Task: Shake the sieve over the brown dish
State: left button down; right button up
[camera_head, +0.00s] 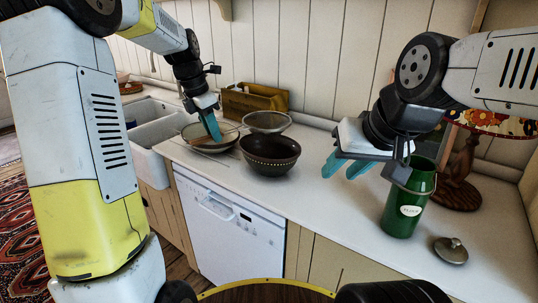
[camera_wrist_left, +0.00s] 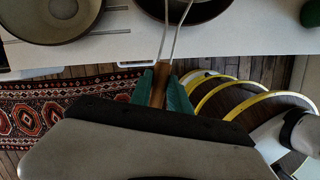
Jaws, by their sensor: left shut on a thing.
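The sieve (camera_head: 267,122) has a round wire-mesh bowl and hangs above the brown dish (camera_head: 270,160), near its back rim in the head view. The brown dish is a dark round bowl with a dotted band, standing on the counter. My left gripper (camera_head: 212,127) is shut on the sieve's wooden handle, left of the dish. In the left wrist view the handle (camera_wrist_left: 160,86) sits between the teal fingers, with two wires running up toward the dish (camera_wrist_left: 205,10). The sieve's contents cannot be made out. My right gripper (camera_head: 347,167) is open and empty above the counter, right of the dish.
A shallow beige-lined bowl (camera_head: 190,133) stands behind and below my left gripper. A wooden caddy (camera_head: 238,103) is at the wall. The front middle counter is clear.

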pick_arm(q)
jog(key=shift+r, duration=2.4)
